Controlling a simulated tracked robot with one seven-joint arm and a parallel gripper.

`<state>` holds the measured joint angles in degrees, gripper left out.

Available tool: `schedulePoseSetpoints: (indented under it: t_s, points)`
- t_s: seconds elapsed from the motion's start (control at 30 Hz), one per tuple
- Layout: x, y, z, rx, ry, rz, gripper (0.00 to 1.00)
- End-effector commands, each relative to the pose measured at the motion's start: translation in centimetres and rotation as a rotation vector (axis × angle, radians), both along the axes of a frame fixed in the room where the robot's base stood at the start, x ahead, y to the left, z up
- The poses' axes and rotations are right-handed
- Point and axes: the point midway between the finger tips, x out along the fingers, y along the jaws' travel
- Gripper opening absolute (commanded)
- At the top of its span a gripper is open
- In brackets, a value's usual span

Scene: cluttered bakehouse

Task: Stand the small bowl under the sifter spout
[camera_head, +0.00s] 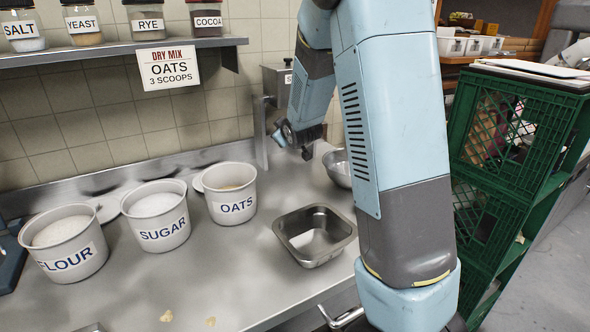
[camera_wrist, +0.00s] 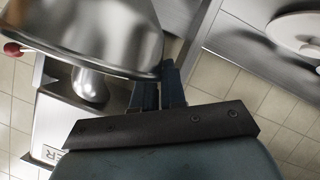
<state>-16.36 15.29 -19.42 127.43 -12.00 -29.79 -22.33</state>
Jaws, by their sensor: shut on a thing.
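The small bowl (camera_head: 338,168) is shiny steel; in the head view my arm hides its right part. In the wrist view the bowl (camera_wrist: 95,30) fills the upper left. My gripper (camera_head: 306,148) is shut on its rim, as the fingers (camera_wrist: 160,88) show in the wrist view. The sifter (camera_head: 275,75) is a grey metal box on the wall side, behind my wrist and mostly hidden by it. In the wrist view its body (camera_wrist: 50,125) with part of a label shows beside the bowl. A rounded shiny part (camera_wrist: 90,85) there may be the spout; I cannot tell.
An empty steel pan (camera_head: 314,236) sits on the counter in front of the bowl. Tubs of oats (camera_head: 231,206), sugar (camera_head: 160,232) and flour (camera_head: 70,258) stand left. A jar shelf (camera_head: 110,52) hangs above. Green crates (camera_head: 515,150) stand right.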

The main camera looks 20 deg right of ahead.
Motion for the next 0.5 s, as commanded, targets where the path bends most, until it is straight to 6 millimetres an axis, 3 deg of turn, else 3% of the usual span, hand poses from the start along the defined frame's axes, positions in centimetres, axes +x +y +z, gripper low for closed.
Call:
schedulePoseSetpoints:
  t_s: [0.3,0.5]
  points:
    - [0.0,-0.2,-4.8,-0.006,0.004,-0.002,0.0]
    - [0.0,-0.3,-5.8,-0.006,0.002,-0.004,0.0]
